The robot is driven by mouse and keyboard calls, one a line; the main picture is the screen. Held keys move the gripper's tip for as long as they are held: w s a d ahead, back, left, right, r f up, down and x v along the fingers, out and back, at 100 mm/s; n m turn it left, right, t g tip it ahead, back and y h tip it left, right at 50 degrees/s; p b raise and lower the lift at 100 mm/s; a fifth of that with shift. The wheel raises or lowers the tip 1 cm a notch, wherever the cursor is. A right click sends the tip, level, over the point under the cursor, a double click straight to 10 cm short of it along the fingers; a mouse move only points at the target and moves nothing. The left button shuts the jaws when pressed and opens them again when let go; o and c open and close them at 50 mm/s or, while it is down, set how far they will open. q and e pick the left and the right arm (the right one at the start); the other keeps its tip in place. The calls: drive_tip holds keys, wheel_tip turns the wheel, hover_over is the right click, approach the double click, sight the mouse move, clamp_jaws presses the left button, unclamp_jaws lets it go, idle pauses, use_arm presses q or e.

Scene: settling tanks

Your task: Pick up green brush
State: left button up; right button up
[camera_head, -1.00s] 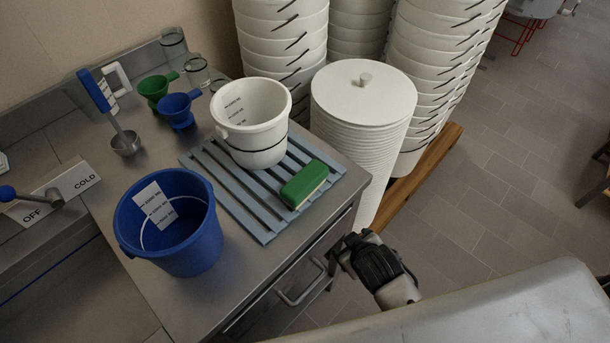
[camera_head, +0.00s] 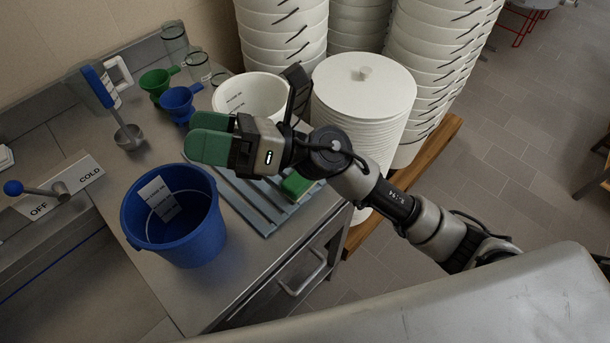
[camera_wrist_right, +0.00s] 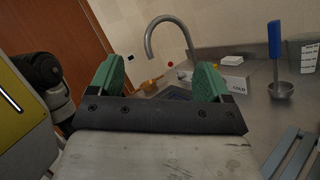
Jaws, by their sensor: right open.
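The green brush (camera_head: 296,186) lies on the grey-blue slatted rack (camera_head: 262,222) on the steel counter. My right arm now covers part of it in the head view. My right gripper (camera_head: 207,138) has green fingertips and is open and empty. It is above the rack, to the left of the brush and in front of the white bucket. In the right wrist view the two green fingers of the right gripper (camera_wrist_right: 158,80) stand wide apart with nothing between them; the brush is not in that view. My left gripper is not in view.
A white bucket (camera_head: 250,92) stands behind the gripper. A blue bucket (camera_head: 185,245) stands on the counter to the front left. Blue (camera_head: 180,100) and green (camera_head: 157,82) funnels and a ladle (camera_head: 128,138) stand at the back. Stacked white buckets (camera_head: 365,90) are beyond the counter.

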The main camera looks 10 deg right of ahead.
wheel_tip(320, 180, down, 10)
drive_tip(key=n+g+h, duration=0.6)
drive_tip(key=n+h, duration=0.4)
drive_tip(key=n, duration=0.2)
drive_tip(key=w+d+f+n+t+h, duration=0.1)
drive_tip(key=w+d+h, duration=0.1)
drive_tip(key=d+h, duration=0.2)
drive_tip(key=w+d+f+n+t+h, duration=0.1)
drive_tip(key=w+d+h, duration=0.2)
drive_tip(key=d+h, duration=0.1)
drive_tip(key=w+d+f+t+h, duration=0.1)
drive_tip(key=w+d+f+h, duration=0.1)
drive_tip(key=d, duration=0.4)
drive_tip(key=shift+w+d+n+h, duration=0.4)
drive_tip(key=shift+w+h, duration=0.2)
drive_tip(key=shift+h, duration=0.3)
wheel_tip(320, 180, down, 5)
drive_tip(key=shift+r+p, duration=0.2)
drive_tip(key=shift+p, duration=0.55)
wheel_tip(320, 180, down, 5)
drive_tip(key=p, duration=0.2)
drive_tip(key=shift+s+r+p, duration=0.15)
drive_tip(key=shift+p, duration=0.2)
drive_tip(key=shift+f, duration=0.6)
drive_tip(key=c, duration=1)
drive_tip(key=shift+c, duration=0.2)
